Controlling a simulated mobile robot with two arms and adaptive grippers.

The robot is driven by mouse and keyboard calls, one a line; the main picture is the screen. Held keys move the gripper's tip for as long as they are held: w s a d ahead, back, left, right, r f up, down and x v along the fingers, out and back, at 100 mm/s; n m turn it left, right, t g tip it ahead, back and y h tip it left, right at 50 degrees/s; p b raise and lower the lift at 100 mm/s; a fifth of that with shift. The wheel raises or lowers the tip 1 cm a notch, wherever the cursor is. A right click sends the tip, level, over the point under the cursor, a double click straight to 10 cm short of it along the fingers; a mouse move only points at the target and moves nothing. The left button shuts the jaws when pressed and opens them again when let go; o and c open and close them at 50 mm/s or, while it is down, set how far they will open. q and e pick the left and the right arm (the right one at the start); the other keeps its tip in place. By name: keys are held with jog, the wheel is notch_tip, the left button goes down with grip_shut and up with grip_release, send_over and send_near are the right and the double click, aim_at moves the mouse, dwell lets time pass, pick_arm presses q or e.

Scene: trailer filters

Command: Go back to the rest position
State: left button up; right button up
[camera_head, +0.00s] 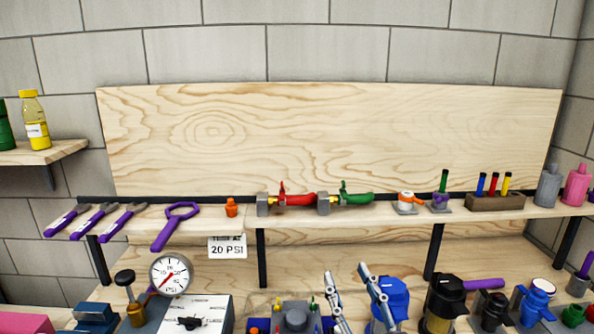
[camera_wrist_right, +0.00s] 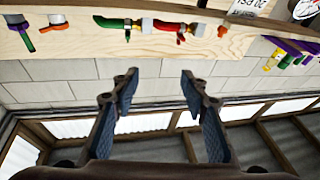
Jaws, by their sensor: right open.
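My right gripper (camera_head: 349,274) shows at the bottom of the head view, right of centre, with its two fingers apart. In the right wrist view the same gripper (camera_wrist_right: 158,80) is open, with nothing between its fingers. In the head view its fingers stand in front of the bench, beside a blue filter housing (camera_head: 391,300). My left gripper is not in the head view.
A wooden shelf (camera_head: 345,215) crosses the head view, bearing red (camera_head: 298,199) and green (camera_head: 357,199) handled valves, purple-handled tools (camera_head: 175,225) and small bottles. Below stand a pressure gauge (camera_head: 171,275), a white box (camera_head: 200,312) and black-topped housings (camera_head: 445,300).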

jog(key=s+d+f+m+g+h, duration=0.1)
jog(key=s+d+f+g+h, duration=0.1)
jog(key=d+f+g, duration=0.3)
jog(key=s+d+f+m+h, duration=0.2)
jog(key=s+d+f+h, duration=0.1)
jog(key=f, duration=0.5)
jog(key=s+d+f+m+g+h, duration=0.1)
jog(key=s+d+f+g+h, duration=0.15)
jog(key=f, duration=0.35)
jog(key=s+f+n+g+y, duration=0.1)
jog(key=s+f+g, duration=0.5)
jog(key=s, duration=0.5)
jog(key=s+f+n+g+y, duration=0.1)
jog(key=s+f+g, duration=0.3)
jog(key=s+f, duration=0.8)
jog(key=f, duration=2.2)
jog(key=s+d+f+g, duration=0.2)
jog(key=s+d+f, duration=0.1)
jog(key=s+f, duration=1.2)
jog(key=shift+s+d+f, duration=0.15)
jog(key=shift+s+f, duration=0.25)
jog(key=shift+s, duration=0.55)
